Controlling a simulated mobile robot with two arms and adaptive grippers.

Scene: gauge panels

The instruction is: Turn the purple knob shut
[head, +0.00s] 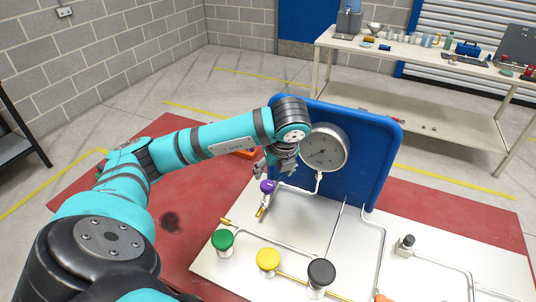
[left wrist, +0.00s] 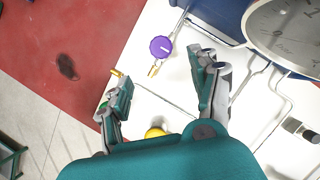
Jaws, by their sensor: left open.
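The purple knob (head: 267,187) stands on a valve on the white panel, at the panel's left side below the gauge. In the left wrist view the purple knob (left wrist: 161,47) shows a white mark on its face and lies beyond the fingertips, roughly between their lines. My left gripper (head: 276,168) is just above and behind the knob in the head view. In the left wrist view the gripper (left wrist: 165,80) is open, with nothing between its fingers. I cannot see contact with the knob. The round gauge (head: 325,147) is on the blue board right beside the gripper. My right gripper is out of view.
Green (head: 223,239), yellow (head: 268,260) and black (head: 320,273) knobs stand along the panel's front. The blue board (head: 371,150) rises close behind the gripper. Thin pipes run across the white panel (head: 300,225). A workbench (head: 420,55) with tools stands farther back.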

